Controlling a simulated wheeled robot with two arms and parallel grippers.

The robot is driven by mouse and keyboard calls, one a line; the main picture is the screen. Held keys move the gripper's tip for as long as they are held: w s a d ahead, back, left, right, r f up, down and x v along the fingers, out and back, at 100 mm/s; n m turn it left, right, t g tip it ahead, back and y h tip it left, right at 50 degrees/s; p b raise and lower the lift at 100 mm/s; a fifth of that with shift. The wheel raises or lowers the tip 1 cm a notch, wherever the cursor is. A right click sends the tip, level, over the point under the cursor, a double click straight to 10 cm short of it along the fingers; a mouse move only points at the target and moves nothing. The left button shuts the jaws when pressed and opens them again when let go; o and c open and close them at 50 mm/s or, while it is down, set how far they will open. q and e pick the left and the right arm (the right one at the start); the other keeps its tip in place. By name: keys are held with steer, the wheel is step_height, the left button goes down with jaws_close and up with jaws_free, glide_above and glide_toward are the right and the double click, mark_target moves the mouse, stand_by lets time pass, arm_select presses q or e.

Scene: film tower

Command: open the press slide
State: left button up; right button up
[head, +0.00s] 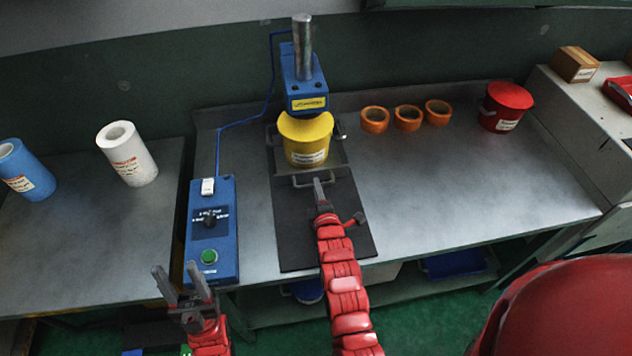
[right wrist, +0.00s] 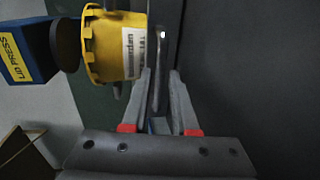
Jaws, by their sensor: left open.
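The lid press (head: 303,85) is blue with a metal column and stands at the back of the middle bench. A yellow tub (head: 308,141) with a lid sits under its head on the dark slide plate (head: 341,163). The slide's grey bar handle (head: 302,181) is at the plate's front, above a dark base board (head: 315,243). My left gripper (head: 176,276) is open and empty in front of the control box.
A blue control box (head: 211,235) with a knob and green button lies left of the board. Orange rings (head: 407,118) and a red tub (head: 506,108) stand at the right. A white roll (head: 128,154) and blue roll (head: 25,170) stand left. The bench's right front is clear.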

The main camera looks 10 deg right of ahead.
steer(key=shift+x, duration=1.2)
jaws_close()
stand_by(0.6)
